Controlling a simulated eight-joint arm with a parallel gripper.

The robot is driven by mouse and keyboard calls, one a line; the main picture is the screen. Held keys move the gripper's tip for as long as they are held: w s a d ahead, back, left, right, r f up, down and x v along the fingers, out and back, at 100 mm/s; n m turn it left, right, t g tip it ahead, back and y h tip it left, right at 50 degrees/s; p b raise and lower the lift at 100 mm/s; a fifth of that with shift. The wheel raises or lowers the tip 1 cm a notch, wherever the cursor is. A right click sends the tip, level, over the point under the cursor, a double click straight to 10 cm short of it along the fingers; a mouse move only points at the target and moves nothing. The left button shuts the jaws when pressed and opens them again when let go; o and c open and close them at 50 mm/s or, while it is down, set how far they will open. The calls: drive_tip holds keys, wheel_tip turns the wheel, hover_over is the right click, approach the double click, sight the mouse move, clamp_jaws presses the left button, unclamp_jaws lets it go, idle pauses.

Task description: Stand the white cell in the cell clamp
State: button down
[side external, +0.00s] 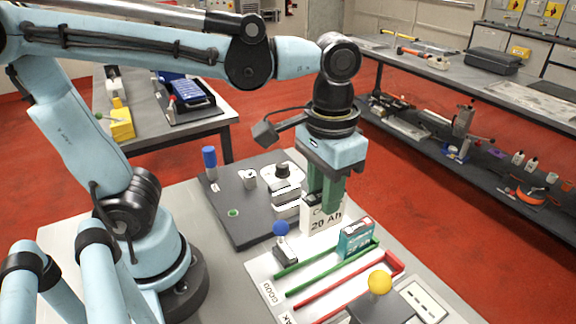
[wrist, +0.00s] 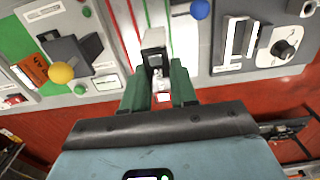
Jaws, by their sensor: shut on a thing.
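My gripper (side external: 325,205) points down with its green fingers shut on the white cell (side external: 318,222), a flat block lettered "20 Ah". The cell hangs upright below the fingers. In the wrist view the gripper (wrist: 160,90) has the cell (wrist: 154,42) between its fingers, seen from above and partly hidden by them. What looks like the cell clamp (side external: 286,203) is a pale slotted block on the dark board, left of the cell in the side view. It also shows in the wrist view (wrist: 234,42), right of the gripper and apart from the cell.
A black knob (side external: 282,168) on a white plate stands behind the clamp. A teal cell (side external: 356,238) stands among green and red rails (side external: 330,287). A blue ball (side external: 281,228) and a yellow ball (side external: 380,281) top nearby blocks. A blue-topped post (side external: 209,157) stands at the back left.

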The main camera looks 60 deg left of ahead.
drive_tip(key=r, duration=0.2)
drive_tip(key=a+r, duration=0.1)
drive_tip(key=shift+w+r, duration=0.25)
drive_tip(key=shift+r, duration=0.15)
drive_tip(key=w+a, duration=0.4)
drive_tip(key=a, duration=1.1)
drive_tip(key=shift+s+f, duration=0.15)
drive_tip(key=shift+f, duration=1.15)
drive_tip(key=shift+s+f, duration=0.1)
drive_tip(key=shift+f, duration=1.15)
drive_tip(key=shift+f, duration=0.1)
drive_tip(key=shift+f, duration=4.2)
drive_tip(key=shift+f, duration=0.2)
